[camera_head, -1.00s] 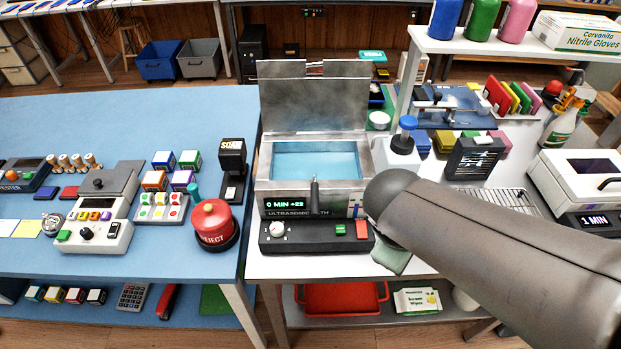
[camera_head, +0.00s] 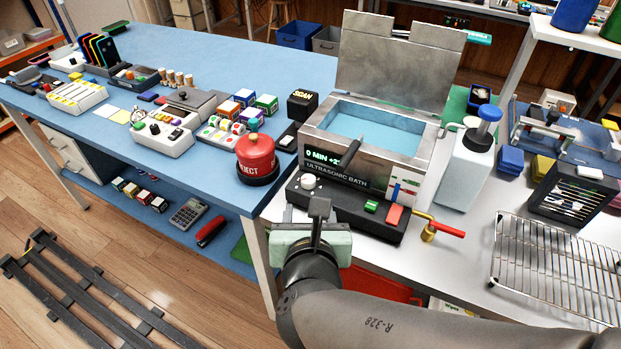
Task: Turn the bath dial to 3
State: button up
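The ultrasonic bath (camera_head: 350,165) is a metal tank with its lid raised and blue liquid inside. Its display (camera_head: 324,156) reads "0 MIN +2" with the last character covered by a dark upright bar. The bath dial (camera_head: 308,181) is a small white knob at the left end of the black front panel; its pointer is too small to read. My gripper (camera_head: 318,208) is in front of the panel, just below and right of the dial in the picture, apparently apart from it. I see it from behind, and its finger gap is hidden.
A green button (camera_head: 371,206) and a red button (camera_head: 395,215) sit on the same panel. A red-handled brass valve (camera_head: 445,230) is to its right. A red REJECT button (camera_head: 256,155) stands left on the blue table. A wire rack (camera_head: 555,268) lies at right.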

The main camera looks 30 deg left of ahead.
aim_at(308, 181)
jog(key=b+x, duration=0.1)
jog(key=x, duration=1.2)
jog(key=shift+w+f+b, duration=0.1)
jog(key=shift+w+b, duration=0.1)
jog(key=shift+b, duration=0.15)
jog(key=shift+d, duration=0.1)
jog(key=shift+c, duration=0.3)
jog(key=c, duration=0.9)
